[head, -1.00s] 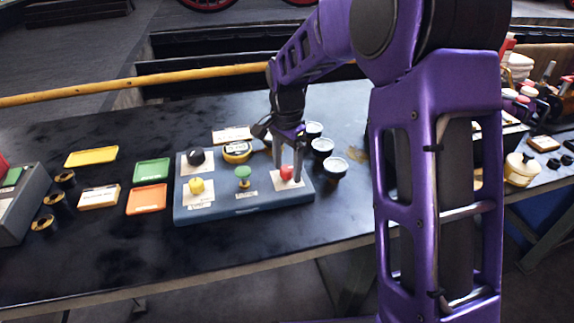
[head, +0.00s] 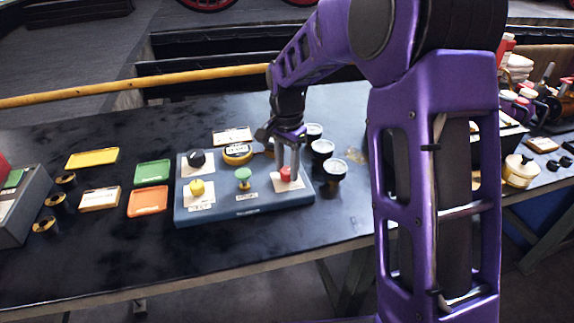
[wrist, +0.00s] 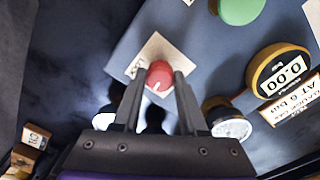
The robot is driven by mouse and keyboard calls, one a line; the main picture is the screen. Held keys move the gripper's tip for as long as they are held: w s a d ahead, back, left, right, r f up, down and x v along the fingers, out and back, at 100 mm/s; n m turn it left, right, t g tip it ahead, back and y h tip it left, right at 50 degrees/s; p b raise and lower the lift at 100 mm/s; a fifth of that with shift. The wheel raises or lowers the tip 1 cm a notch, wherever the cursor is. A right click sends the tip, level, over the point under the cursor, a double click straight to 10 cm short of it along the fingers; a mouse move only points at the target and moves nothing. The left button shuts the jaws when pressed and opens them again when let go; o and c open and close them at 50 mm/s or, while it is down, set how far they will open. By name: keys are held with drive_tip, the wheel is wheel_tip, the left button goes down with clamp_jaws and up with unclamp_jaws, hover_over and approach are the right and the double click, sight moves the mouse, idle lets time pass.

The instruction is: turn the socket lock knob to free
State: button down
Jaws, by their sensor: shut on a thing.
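The control box (head: 222,208) is a blue-grey block on the dark table with several knobs on pale plates. A red knob (head: 286,174) sits on a pale plate (head: 303,191) at its right end. My gripper (head: 287,170) points down over it and is shut on it, one finger on each side. The wrist view shows the red knob (wrist: 159,74) between my fingertips (wrist: 160,84), with a pale line on its top.
A green knob (head: 243,174), a yellow knob (head: 197,188) and a black knob (head: 196,158) share the box. A round yellow gauge (wrist: 279,69) reading 0.00 stands behind it. Several dark cups (head: 334,170) stand close on the right. Coloured trays (head: 152,172) lie left.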

drive_tip(key=n+p, duration=0.1)
drive_tip(key=n, duration=0.3)
drive_tip(key=shift+r+p, duration=0.15)
drive_tip(key=shift+p, duration=0.2)
drive_tip(key=n+p, duration=0.1)
drive_tip(key=n, duration=0.4)
drive_tip(key=shift+p, duration=0.3)
drive_tip(key=n+p, duration=0.1)
drive_tip(key=n, duration=0.3)
drive_tip(key=shift+n+p, duration=0.7)
drive_tip(key=shift+n, duration=1.1)
drive_tip(key=shift+c, duration=2.2)
unclamp_jaws()
